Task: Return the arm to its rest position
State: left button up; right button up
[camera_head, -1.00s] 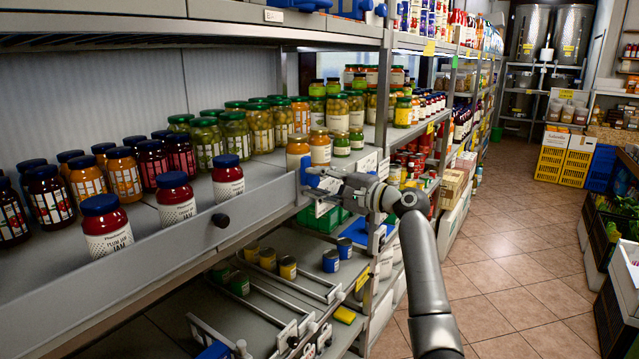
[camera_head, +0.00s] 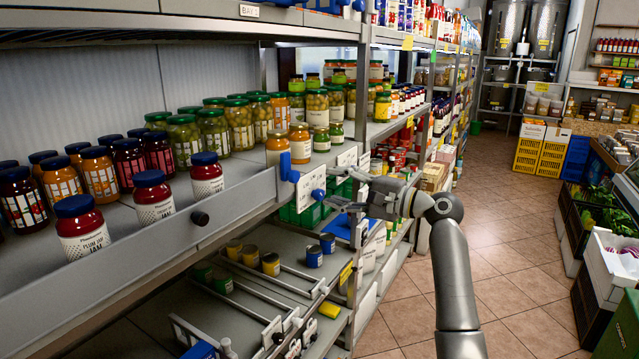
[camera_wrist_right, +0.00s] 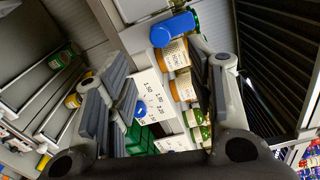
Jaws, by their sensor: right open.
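My right arm comes in from the lower right of the head view. Its gripper (camera_head: 338,188) is open and empty, in the aisle just off the front edge of the jar shelf (camera_head: 150,245). The right wrist view also shows the gripper (camera_wrist_right: 155,98), its two grey fingers spread apart. Between and beyond them are shelf labels (camera_wrist_right: 150,95), a blue shelf fitting (camera_wrist_right: 172,28) and orange-yellow jars (camera_wrist_right: 180,85), with nothing held. My left gripper is not in view.
Plum jam jars (camera_head: 82,228) with blue lids stand near the shelf front, with rows of jars behind. A lower shelf holds small tins (camera_head: 271,264) between metal rails. The tiled aisle floor (camera_head: 500,270) is clear; crates (camera_head: 610,265) line its right side.

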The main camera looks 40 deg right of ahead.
jog(key=shift+v, duration=0.8)
